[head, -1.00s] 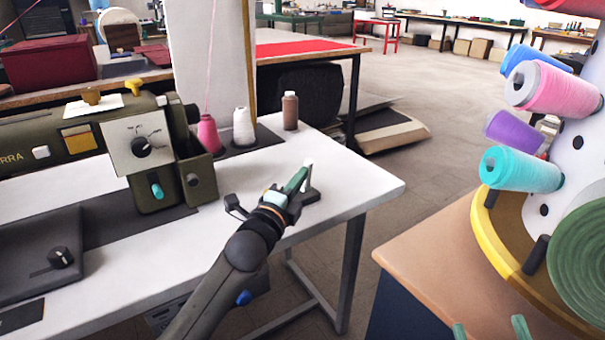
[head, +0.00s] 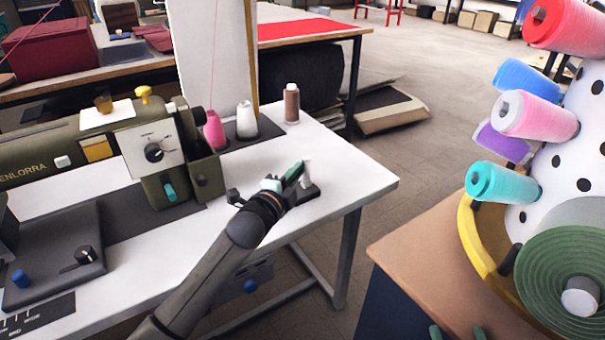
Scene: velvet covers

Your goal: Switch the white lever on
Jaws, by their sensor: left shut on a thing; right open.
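The white lever (head: 307,174) stands on a small dark base (head: 308,191) near the right end of the white table. My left gripper (head: 293,173) reaches in from the lower left, with its green fingers at the lever. It is shut on the lever, though the fingers hide part of the contact. The lever looks roughly upright. My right gripper (head: 457,332) shows only as two green fingertips at the bottom edge, apart and with nothing seen between them.
An olive sewing machine (head: 100,150) stands left on the white table (head: 345,180). Pink, white and brown thread spools stand behind the lever. A dark panel with a knob (head: 60,255) lies front left. A thread stand (head: 467,235) fills the right, on a brown table (head: 415,250).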

